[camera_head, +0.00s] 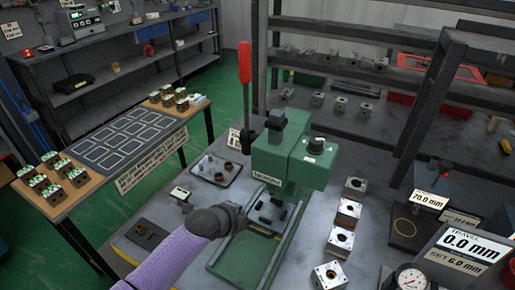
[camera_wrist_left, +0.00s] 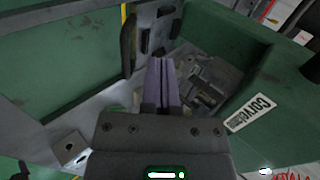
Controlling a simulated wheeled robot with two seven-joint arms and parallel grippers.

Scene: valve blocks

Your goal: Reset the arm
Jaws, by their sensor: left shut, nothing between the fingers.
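My left arm comes in from the bottom in the head view. Its gripper (camera_head: 238,217) is at the left front of the green press (camera_head: 290,150), over or beside the press base. In the left wrist view its purple fingers (camera_wrist_left: 160,75) are together with nothing between them. They point toward the dark fixture (camera_wrist_left: 212,82) at the press, and I cannot tell whether they touch it. The press has a raised red-handled lever (camera_head: 245,63). My right gripper is not in view.
Several metal valve blocks (camera_head: 341,239) stand in a row right of the press. A tray with small parts (camera_head: 217,169) lies left of it. A travel display (camera_head: 468,245) and a dial gauge (camera_head: 411,279) are at the right. A side table (camera_head: 125,135) holds more blocks.

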